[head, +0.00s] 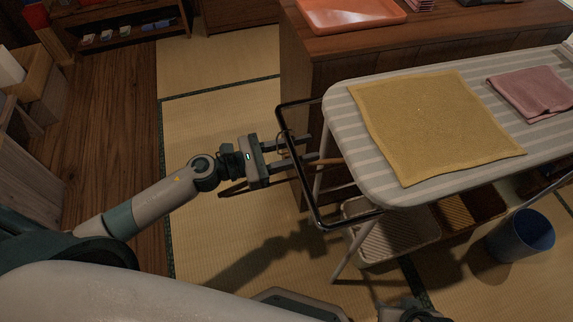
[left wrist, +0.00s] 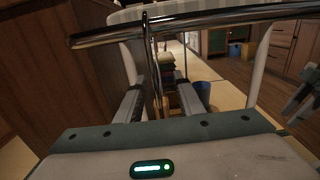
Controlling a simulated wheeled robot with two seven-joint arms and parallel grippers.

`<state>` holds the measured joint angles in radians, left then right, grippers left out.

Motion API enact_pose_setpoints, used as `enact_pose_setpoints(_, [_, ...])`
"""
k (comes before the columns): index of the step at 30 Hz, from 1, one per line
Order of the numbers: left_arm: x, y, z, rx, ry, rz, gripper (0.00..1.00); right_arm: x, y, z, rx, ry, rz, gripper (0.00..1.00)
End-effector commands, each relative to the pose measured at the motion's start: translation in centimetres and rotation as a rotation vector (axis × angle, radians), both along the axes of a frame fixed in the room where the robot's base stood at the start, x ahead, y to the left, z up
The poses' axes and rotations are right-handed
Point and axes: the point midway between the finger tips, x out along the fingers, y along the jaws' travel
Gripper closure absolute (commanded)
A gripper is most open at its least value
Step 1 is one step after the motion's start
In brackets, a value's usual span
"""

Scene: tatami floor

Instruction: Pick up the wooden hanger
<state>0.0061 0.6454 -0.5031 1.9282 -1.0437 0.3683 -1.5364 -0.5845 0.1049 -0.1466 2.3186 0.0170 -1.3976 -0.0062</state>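The wooden hanger (head: 326,161) hangs at the dark metal rail on the ironing board's near end. Its brown body shows in pieces on both sides of my left gripper (head: 303,152), which hides the middle. In the left wrist view the hanger's thin metal hook (left wrist: 147,52) goes up over the rail, and its body is seen nearly edge-on between my fingers. My left gripper is open, one finger on each side of the hanger, with gaps visible. My right gripper (head: 408,312) is only partly in view at the bottom edge; its fingers are unclear.
The rail (head: 311,208) loops around the fingers' end of the striped ironing board (head: 345,140). A yellow cloth (head: 430,125) and a pink cloth (head: 532,94) lie on it. A basket (head: 392,240) and a blue bin (head: 520,238) are below. A wooden cabinet (head: 345,62) stands behind.

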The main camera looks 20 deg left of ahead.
Motion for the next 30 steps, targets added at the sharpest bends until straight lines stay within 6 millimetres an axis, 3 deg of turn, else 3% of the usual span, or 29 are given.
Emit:
enact_pose_setpoints(9, [0.0, 0.0, 0.0, 0.000, 0.000, 0.000, 0.68, 0.1, 0.0, 0.0, 0.001, -0.002, -0.001, 0.66])
enact_pose_setpoints(13, [0.0, 0.0, 0.0, 0.000, 0.000, 0.000, 0.99, 0.1, 0.0, 0.0, 0.001, -0.002, -0.001, 0.66])
enact_pose_setpoints(30, [0.0, 0.0, 1.0, 0.002, -0.002, -0.002, 1.00, -0.1, -0.1, 0.2, -0.004, 0.005, -0.002, 0.66])
